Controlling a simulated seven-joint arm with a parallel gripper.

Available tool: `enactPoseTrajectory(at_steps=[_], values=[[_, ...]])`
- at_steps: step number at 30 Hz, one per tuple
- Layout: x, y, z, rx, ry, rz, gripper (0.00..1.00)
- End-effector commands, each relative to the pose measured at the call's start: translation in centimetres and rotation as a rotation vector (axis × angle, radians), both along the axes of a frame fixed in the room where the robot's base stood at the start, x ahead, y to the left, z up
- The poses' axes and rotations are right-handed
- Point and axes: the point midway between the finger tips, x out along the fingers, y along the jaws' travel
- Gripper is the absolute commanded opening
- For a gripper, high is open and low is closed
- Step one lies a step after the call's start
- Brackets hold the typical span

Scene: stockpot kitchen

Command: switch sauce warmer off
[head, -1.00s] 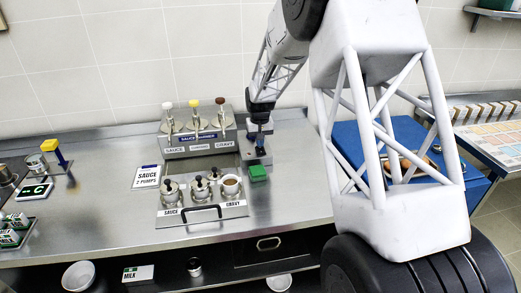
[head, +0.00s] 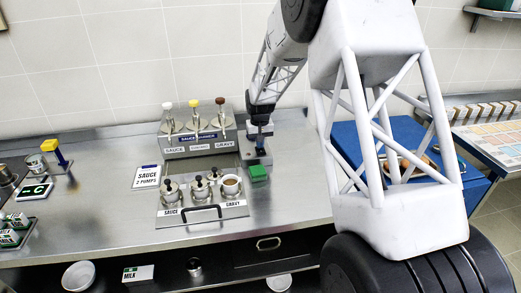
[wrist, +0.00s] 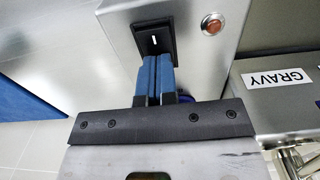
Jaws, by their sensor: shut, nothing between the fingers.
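The sauce warmer (head: 200,150) stands at the back of the steel counter, with several pump tops above it. In the wrist view its steel face carries a black rocker switch (wrist: 155,40) with a white mark. A round orange-red lamp (wrist: 212,25) sits to the right of the switch; I cannot tell if it is lit. My gripper (wrist: 156,58) is shut and empty, its blue fingertips at the lower edge of the switch; contact is unclear. In the head view my gripper (head: 260,131) is at the warmer's right end, and the switch cannot be made out there.
A green block (head: 258,173) lies just in front of my gripper. A rack of sauce and gravy pots (head: 204,211) stands in front of the warmer. A sauce sign (head: 146,177) is to its left. A blue box (head: 345,150) is at the right, partly behind my arm.

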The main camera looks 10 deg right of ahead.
Motion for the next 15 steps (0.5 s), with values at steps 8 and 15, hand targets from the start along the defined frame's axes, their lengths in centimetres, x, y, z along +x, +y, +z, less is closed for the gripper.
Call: enactPoseTrajectory(at_steps=[8,15], values=[[0.0,0.0,1.0,0.000,0.000,0.000,0.00],[0.0,0.0,2.4,0.000,-0.001,0.000,0.00]])
